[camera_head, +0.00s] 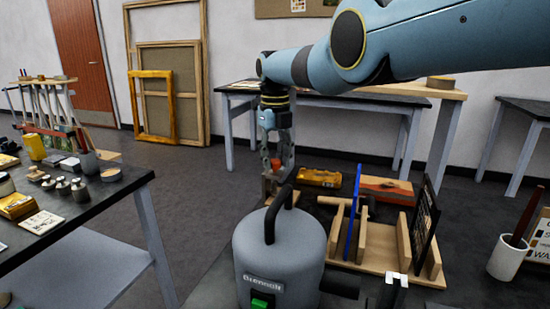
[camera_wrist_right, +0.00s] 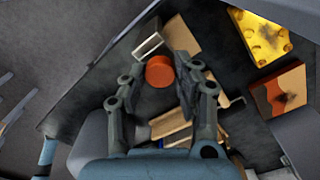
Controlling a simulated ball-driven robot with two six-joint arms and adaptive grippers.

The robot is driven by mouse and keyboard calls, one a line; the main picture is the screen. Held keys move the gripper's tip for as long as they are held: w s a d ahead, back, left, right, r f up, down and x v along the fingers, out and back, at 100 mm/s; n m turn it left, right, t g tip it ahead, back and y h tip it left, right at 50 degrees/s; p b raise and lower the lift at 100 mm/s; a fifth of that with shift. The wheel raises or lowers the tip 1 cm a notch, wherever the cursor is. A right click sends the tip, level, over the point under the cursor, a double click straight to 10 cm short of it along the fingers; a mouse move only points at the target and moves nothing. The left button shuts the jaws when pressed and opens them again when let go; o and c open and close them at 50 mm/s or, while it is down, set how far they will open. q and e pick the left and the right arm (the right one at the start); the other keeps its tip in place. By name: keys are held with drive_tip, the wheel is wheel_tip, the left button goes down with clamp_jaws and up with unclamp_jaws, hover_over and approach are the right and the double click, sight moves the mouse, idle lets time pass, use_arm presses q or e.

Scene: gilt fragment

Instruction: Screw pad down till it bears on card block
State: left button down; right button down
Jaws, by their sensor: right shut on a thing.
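My right gripper (camera_head: 276,160) reaches down from the arm at the upper right, with its fingers around an orange-red round knob (camera_head: 276,164). The wrist view shows the knob (camera_wrist_right: 160,72) between the two fingers of the right gripper (camera_wrist_right: 158,82), which is shut on it. A small metal bracket (camera_wrist_right: 148,45) shows just beyond the knob, with a tan flat piece (camera_wrist_right: 181,37) beside it. I cannot tell whether this piece is the card block. The pad is hidden below the knob, so any gap under it cannot be seen. My left gripper is not in view.
A grey canister (camera_head: 262,245) with a black handle stands close in front. Right of the knob lie a gilt piece (camera_head: 319,177) and an orange-brown block (camera_head: 385,188). A wooden rack (camera_head: 380,248) holds upright panels nearby. A side table (camera_head: 100,205) with small items stands at left.

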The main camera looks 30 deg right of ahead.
sight(275, 161)
drive_tip(key=shift+r, duration=0.1)
drive_tip(key=c, duration=1)
unclamp_jaws()
wheel_tip(275, 161, up, 12)
drive_tip(key=shift+f, duration=0.1)
